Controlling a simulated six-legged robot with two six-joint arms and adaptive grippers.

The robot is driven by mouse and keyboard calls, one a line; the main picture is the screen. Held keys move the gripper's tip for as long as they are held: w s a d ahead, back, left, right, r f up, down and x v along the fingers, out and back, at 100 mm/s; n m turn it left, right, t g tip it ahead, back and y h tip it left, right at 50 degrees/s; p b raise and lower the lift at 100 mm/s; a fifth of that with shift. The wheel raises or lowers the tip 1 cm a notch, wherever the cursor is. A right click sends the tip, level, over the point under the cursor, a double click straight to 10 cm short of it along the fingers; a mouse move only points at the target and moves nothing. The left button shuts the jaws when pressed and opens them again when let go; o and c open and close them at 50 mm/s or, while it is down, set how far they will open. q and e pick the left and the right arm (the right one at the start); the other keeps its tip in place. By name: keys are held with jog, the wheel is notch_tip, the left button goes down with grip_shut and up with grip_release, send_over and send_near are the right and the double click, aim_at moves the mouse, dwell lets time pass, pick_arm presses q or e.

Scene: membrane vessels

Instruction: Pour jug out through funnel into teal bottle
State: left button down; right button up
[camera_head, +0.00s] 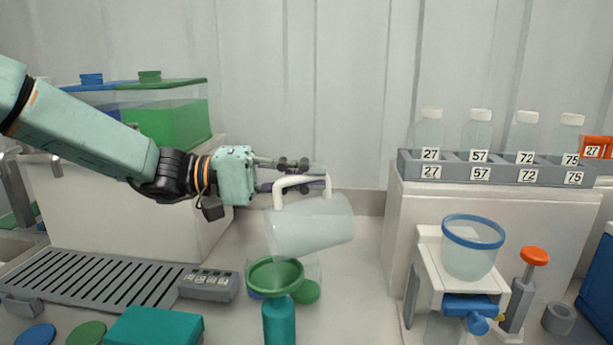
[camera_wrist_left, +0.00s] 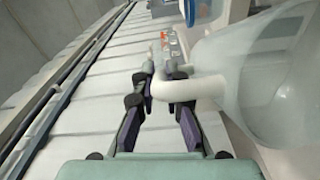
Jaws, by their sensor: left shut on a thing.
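The jug (camera_head: 312,226) is translucent with a white handle (camera_head: 301,181). It is tilted in the air, its lower left end above the green funnel (camera_head: 276,275). The funnel sits over the teal bottle (camera_head: 279,322), whose lower part is cut off by the frame edge. My left gripper (camera_head: 315,176) is shut on the jug handle. The left wrist view shows the jug (camera_wrist_left: 285,85) at right and the fingers (camera_wrist_left: 165,92) at its white handle. I cannot see liquid in the jug or a stream. My right gripper is not in view.
A grey drain rack (camera_head: 85,280) and a teal block (camera_head: 140,326) are at left. At right are a blue-rimmed vessel on a stand (camera_head: 472,250) and numbered bottles in a grey rack (camera_head: 500,172).

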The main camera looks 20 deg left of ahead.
pick_arm(q)
jog(key=shift+s+a+r+h+b, duration=0.15)
jog(key=shift+s+a+h+b, duration=0.4)
jog(key=shift+b, duration=0.8)
jog(key=shift+s+a+r+m+t+h+b, duration=0.2)
jog(key=shift+a+m+t+h+b, duration=0.1)
jog(key=shift+m+t+h+b, duration=0.2)
jog(key=shift+a, duration=0.1)
jog(key=shift+s+a+h+b, duration=0.4)
jog(key=shift+s+h+b, duration=0.05)
jog(key=shift+b, duration=0.8)
jog(key=shift+s+a+r+m+h+b, duration=0.2)
jog(key=shift+s+a+m+h+b, duration=0.2)
jog(key=shift+b, duration=0.35)
